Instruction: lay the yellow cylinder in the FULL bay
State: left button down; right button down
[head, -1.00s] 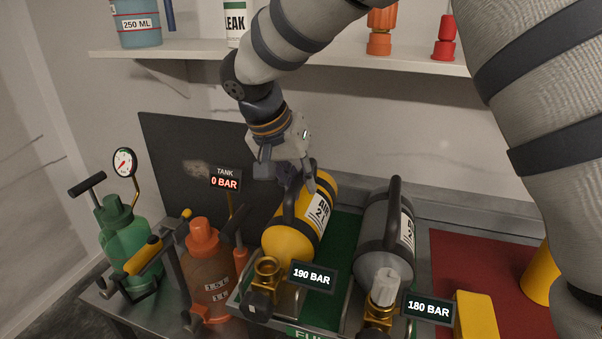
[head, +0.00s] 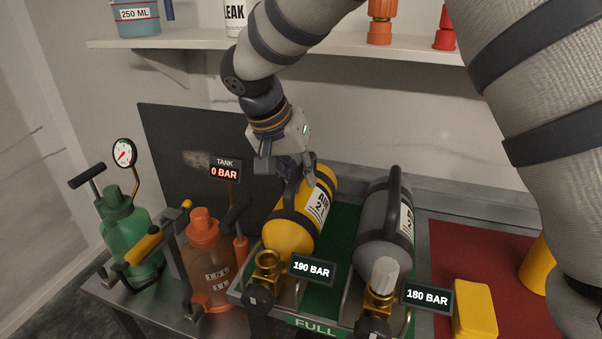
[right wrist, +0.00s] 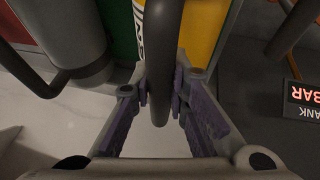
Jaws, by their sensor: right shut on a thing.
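The yellow cylinder (head: 286,238) lies on its side along the left part of the green FULL bay (head: 343,228), with its brass valve towards me and a 190 BAR tag. Whether it rests fully on the bay floor cannot be told. My right gripper (head: 292,178) is above its far end, shut on its dark carrying handle. In the right wrist view the handle (right wrist: 165,60) runs between the fingertips (right wrist: 160,95), with the yellow body (right wrist: 200,35) beyond. The FULL sign (head: 316,328) is on the bay's front edge. My left gripper is not in view.
A grey cylinder (head: 381,235) tagged 180 BAR lies to the right in the same bay. An orange tank (head: 208,255) and a green pump sprayer (head: 128,235) stand left. A red area (head: 455,260) with a yellow block (head: 473,308) lies right. A shelf (head: 200,40) runs above.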

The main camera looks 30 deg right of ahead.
jog(key=shift+w+r, duration=0.1)
jog(key=shift+r, duration=0.1)
jog(key=c, duration=1.5)
grip_release()
jog(key=shift+s+f, duration=0.2)
jog(key=shift+f, duration=0.05)
jog(key=v, duration=1.2)
jog(key=shift+r, duration=0.15)
